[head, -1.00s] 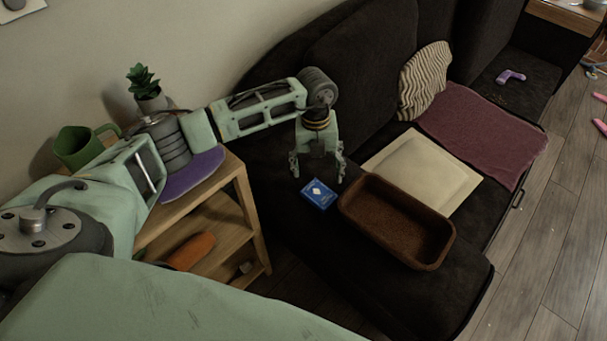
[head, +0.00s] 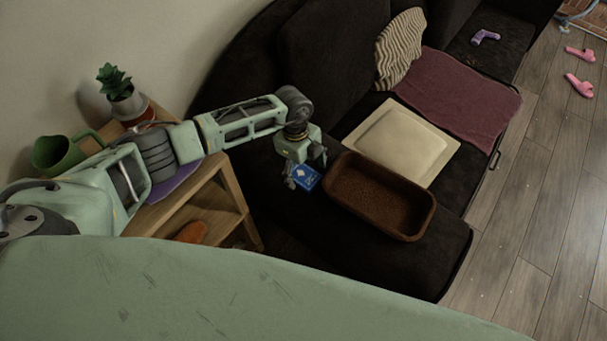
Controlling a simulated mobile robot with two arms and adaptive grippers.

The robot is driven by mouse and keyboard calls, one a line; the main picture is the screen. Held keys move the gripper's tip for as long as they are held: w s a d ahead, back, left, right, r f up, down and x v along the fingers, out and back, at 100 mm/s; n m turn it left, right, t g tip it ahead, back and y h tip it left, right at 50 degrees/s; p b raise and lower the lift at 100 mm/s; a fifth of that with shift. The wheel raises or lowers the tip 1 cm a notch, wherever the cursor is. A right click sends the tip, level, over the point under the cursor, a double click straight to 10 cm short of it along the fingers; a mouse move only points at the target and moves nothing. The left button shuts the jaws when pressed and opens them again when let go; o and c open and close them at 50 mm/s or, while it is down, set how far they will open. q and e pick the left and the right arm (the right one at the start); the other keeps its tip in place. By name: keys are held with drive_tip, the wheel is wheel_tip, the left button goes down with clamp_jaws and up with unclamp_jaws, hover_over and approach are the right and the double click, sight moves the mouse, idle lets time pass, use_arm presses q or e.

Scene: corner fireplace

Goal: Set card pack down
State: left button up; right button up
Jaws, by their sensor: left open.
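The card pack (head: 307,179) is a small blue box with a white mark on top. It appears to lie on the dark sofa seat, left of the brown tray. My left gripper (head: 305,172) is open right at the pack, with one finger by its left side and the other near its upper right. The gripper covers the pack's far part. I cannot tell whether the fingers touch it. My right gripper is out of view.
The brown tray (head: 424,218) stands close right of the pack, with a cream cushion (head: 405,145) behind it. A wooden shelf (head: 232,198) with a green mug (head: 57,154) and potted plant (head: 117,82) stands left. Dark seat in front of the pack is clear.

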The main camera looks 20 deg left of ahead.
use_arm(q)
drive_tip(key=shift+d+f, duration=0.1)
drive_tip(key=shift+f, duration=0.5)
drive_tip(key=c, duration=1.4)
drive_tip(key=shift+r, duration=0.15)
